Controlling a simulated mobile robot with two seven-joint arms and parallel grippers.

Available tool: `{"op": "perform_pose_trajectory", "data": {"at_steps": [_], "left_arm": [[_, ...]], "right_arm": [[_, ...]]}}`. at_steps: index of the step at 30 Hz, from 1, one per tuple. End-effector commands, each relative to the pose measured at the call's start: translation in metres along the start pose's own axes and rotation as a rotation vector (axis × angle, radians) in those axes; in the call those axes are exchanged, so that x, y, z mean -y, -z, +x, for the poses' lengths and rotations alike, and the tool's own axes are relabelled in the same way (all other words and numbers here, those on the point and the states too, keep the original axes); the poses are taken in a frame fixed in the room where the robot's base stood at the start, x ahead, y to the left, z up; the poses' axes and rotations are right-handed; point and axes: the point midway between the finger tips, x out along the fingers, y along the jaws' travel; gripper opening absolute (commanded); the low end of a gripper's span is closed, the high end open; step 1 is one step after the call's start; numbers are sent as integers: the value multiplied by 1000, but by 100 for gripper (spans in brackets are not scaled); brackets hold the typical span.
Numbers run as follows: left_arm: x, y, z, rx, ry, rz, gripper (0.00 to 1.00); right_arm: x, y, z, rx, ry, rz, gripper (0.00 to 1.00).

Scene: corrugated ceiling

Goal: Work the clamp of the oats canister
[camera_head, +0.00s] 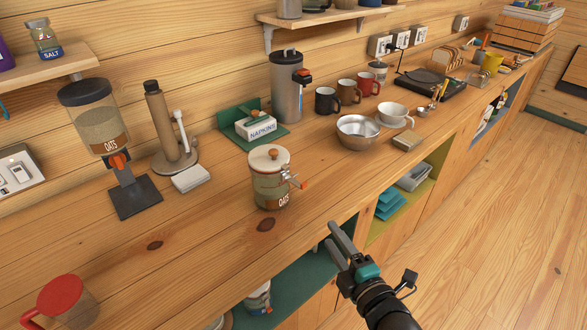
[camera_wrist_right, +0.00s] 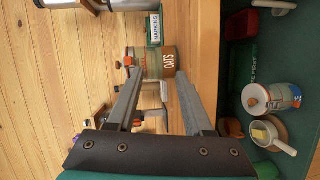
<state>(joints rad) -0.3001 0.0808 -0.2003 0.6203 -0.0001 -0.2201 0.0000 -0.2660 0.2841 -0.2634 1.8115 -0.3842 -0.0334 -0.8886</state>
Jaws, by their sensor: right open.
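The oats canister (camera_head: 264,188) stands upright on the wooden counter, a glass jar with a cream lid and an orange knob. Its metal wire clamp (camera_head: 290,180) sticks out on the right side and ends in an orange tab. My right gripper (camera_head: 333,234) is at the counter's front edge, in front of and to the right of the canister, apart from it. Its fingers are open with nothing between them. In the right wrist view the canister's OATS label (camera_wrist_right: 168,64) shows sideways beyond the fingertips (camera_wrist_right: 160,78). My left gripper is not visible.
A napkin holder (camera_head: 258,127) and a metal bowl (camera_head: 357,132) stand behind the canister. A red-lidded jug (camera_head: 67,302) is at the lower left.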

Motion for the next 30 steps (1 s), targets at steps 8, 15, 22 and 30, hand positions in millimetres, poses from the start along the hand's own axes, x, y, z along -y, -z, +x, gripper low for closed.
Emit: {"op": "perform_pose_trajectory", "data": {"at_steps": [8,15,22,30], "left_arm": [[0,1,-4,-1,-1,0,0],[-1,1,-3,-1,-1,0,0],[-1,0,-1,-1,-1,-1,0],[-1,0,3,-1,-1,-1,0]], "right_arm": [[-51,16,2,-41,-104,-117,51],[-53,16,30,-39,-103,-115,51],[-56,18,67,-39,-103,-114,51],[-60,20,110,-39,-102,-113,51]]}}
